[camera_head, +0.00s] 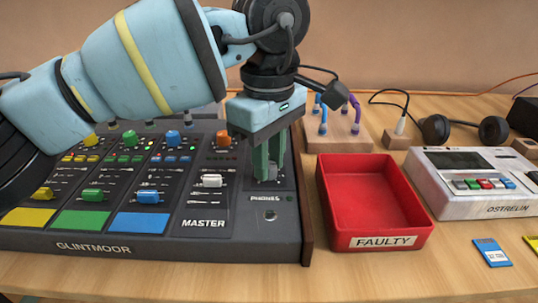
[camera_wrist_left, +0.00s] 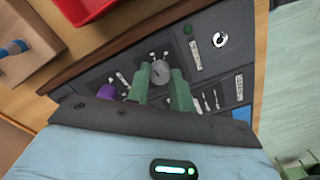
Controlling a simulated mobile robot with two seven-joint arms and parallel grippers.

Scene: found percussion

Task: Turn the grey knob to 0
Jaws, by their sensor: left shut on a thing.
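The grey knob (camera_wrist_left: 161,71) is on the PHONES section of the black mixer (camera_head: 273,238), at the mixer's right end. My left gripper (camera_head: 267,176) points down over this section, its green fingers on either side of the knob. In the left wrist view the fingers of the left gripper (camera_wrist_left: 160,80) are shut on the knob. In the head view the fingers mostly hide the knob. The knob's pointer and the scale numbers are too small to read. My right gripper is not in view.
A red FAULTY box (camera_head: 335,190) stands close to the mixer's right side. Behind it is a wooden block with blue and purple plugs (camera_head: 323,125).

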